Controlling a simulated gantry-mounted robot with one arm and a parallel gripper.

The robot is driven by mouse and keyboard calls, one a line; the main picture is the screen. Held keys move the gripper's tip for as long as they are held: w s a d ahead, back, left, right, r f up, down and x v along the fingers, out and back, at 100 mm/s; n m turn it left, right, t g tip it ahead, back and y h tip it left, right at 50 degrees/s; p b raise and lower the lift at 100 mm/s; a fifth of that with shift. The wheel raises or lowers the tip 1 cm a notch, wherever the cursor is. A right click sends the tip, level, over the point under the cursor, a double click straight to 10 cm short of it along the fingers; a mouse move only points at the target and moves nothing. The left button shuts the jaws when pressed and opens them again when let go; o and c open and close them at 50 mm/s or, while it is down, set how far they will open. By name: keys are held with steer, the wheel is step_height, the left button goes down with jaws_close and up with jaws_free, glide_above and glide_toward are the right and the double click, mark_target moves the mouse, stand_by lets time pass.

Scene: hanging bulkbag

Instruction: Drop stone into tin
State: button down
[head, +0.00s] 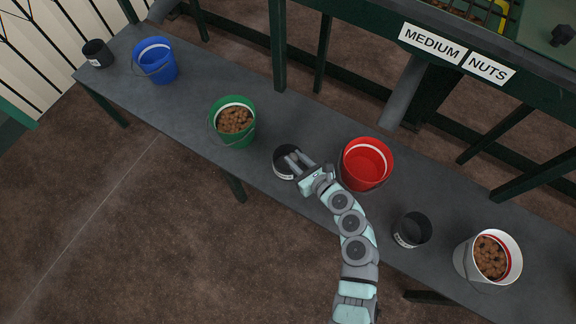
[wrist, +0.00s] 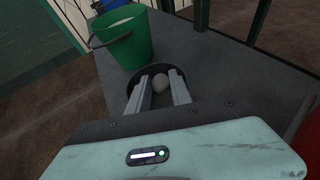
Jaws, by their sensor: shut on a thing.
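The stone (wrist: 160,85) is a small pale grey round lump, seen between my finger tips in the wrist view. My gripper (head: 295,160) is shut on it, with the fingers at the mouth of a black tin (head: 281,168). The tin stands on the grey bench with a white label on its side, and its dark rim (wrist: 133,78) shows around the fingers in the wrist view. The fingers partly cover the tin's mouth. In the head view I cannot make out the stone.
A green bucket (head: 218,137) of nuts stands left of the tin, and an empty red bucket (head: 368,163) right. Another black tin (head: 412,230) and a white bucket (head: 470,262) of nuts stand farther right. A blue bucket (head: 156,62) and a black tin (head: 97,53) stand far left.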

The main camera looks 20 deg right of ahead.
steer(key=c, duration=1.1)
jaws_free()
steer(key=p+v, duration=0.4)
steer(key=v, duration=0.6)
steer(key=shift+s+d+r+p, duration=0.1)
steer(key=shift+s+p, duration=0.2)
steer(key=shift+s, duration=0.1)
